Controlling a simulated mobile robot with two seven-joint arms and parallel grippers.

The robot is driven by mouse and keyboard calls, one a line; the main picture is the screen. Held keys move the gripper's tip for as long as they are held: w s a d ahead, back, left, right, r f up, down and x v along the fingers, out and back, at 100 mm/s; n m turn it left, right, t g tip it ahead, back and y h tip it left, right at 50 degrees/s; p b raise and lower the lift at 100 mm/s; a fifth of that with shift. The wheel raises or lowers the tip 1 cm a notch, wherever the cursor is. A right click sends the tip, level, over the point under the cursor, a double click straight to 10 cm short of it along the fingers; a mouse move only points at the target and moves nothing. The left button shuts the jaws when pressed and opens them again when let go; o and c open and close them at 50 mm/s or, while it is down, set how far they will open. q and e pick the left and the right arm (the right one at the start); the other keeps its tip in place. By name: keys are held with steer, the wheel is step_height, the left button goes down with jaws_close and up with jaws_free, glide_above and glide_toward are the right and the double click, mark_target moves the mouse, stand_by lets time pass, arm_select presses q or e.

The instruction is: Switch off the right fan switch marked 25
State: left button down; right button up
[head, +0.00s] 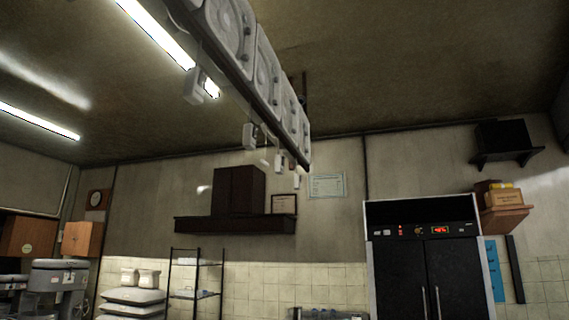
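A row of several square grey fan units (228,30) hangs below the ceiling along a dark rail (245,88), running from top centre down toward the right. Small pale boxes hang under the rail: the nearest box (193,86), a second box (249,135), and smaller ones farther along (278,162). I cannot tell if any of these is a fan switch. No marking 25 is readable. Neither of my grippers is in view.
A tall black double-door cabinet (427,275) with a lit red display stands at the right. A dark wall shelf (235,224) holds a dark box. White sacks (133,297) lie stacked lower left, beside a thin black rack (195,275). The floor is out of view.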

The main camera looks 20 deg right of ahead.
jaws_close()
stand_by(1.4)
